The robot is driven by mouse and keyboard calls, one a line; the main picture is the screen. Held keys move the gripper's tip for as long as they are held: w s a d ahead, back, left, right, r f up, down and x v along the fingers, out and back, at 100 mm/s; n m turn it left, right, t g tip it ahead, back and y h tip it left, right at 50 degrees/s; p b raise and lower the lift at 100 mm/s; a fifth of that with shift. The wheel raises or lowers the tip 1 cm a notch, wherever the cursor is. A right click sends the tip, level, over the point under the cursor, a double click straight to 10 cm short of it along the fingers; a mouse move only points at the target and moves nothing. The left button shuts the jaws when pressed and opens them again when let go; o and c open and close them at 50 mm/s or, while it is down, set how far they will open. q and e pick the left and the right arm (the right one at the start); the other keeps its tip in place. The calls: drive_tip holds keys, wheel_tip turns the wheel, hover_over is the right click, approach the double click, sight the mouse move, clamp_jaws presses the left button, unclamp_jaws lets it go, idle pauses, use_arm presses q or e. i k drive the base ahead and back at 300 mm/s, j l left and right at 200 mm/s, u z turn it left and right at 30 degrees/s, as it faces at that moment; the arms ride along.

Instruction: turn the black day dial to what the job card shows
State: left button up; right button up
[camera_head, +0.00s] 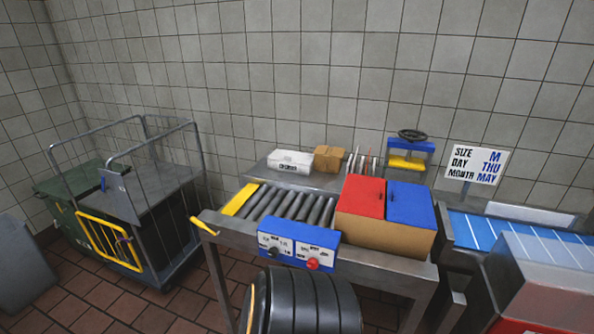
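The job card (475,164) stands at the right and reads SIZE M, DAY THU, MONTH MAY. A blue control box (297,246) sits on the front edge of the metal table. The black day dial (273,252) is on the left half of its face, and a red dial (312,263) is on the right half. Labels surround both dials, but they are too small to read, so I cannot tell which day the black dial points to. Neither of my grippers is in view.
Grey rollers (292,206) lie behind the box. A carton with red (362,196) and blue (409,205) lids stands to the right. A yellow-handled lever (203,226) sticks out at the table's left corner. A wire cage trolley (150,205) stands left, a blue conveyor (520,238) right.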

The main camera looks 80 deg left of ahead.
sight(273, 252)
drive_tip(key=u, duration=2.6)
